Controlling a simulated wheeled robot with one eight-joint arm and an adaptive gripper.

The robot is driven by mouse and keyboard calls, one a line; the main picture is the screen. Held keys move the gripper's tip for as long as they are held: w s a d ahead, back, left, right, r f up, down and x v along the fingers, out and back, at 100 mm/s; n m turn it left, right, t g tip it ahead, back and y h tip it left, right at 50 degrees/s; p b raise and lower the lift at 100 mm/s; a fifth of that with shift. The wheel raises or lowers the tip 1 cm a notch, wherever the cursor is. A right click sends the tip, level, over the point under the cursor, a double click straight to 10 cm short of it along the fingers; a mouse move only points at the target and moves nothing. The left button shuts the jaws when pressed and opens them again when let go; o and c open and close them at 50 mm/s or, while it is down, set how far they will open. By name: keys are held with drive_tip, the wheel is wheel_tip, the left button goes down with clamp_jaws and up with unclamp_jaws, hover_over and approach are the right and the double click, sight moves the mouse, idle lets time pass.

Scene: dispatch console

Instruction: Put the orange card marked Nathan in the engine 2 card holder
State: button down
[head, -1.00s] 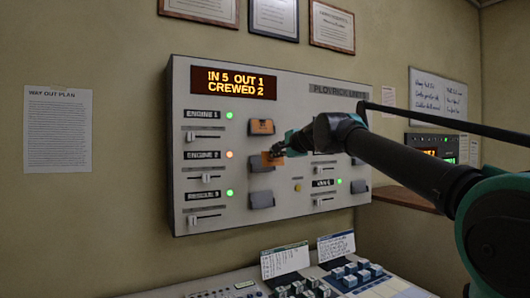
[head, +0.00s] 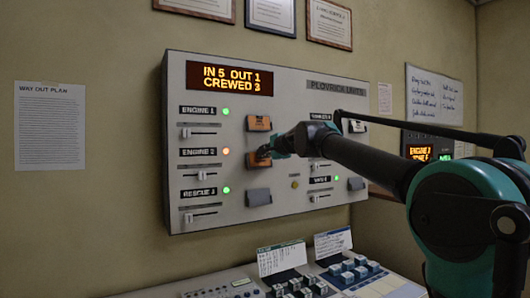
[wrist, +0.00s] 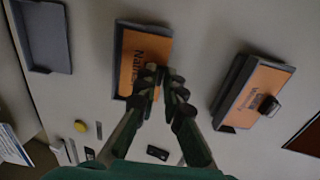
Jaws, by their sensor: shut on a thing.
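The orange card marked Nathan (wrist: 150,45) sits in the grey engine 2 card holder (wrist: 119,35), face outward in the wrist view. In the head view the card (head: 262,155) shows orange at the engine 2 row, partly hidden by my gripper (head: 271,152). In the wrist view my gripper (wrist: 163,84) has its dark fingertips close together at the card's lower right edge, shut on it. The holder's grey edge shows along the card's top and left side. How deep the card sits in it is hard to tell.
Another orange card (wrist: 258,90) is in the engine 1 holder. The rescue 3 holder (head: 259,197) is empty. A yellow button (head: 295,184) and sliders are on the panel (head: 240,215). A desk with keys (head: 300,285) lies below.

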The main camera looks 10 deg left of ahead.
idle(0.3)
drive_tip(key=c, duration=1.6)
unclamp_jaws()
drive_tip(key=shift+o, duration=0.2)
drive_tip(key=v, duration=1.1)
drive_tip(key=shift+s+d, duration=0.25)
drive_tip(key=shift+s, duration=0.1)
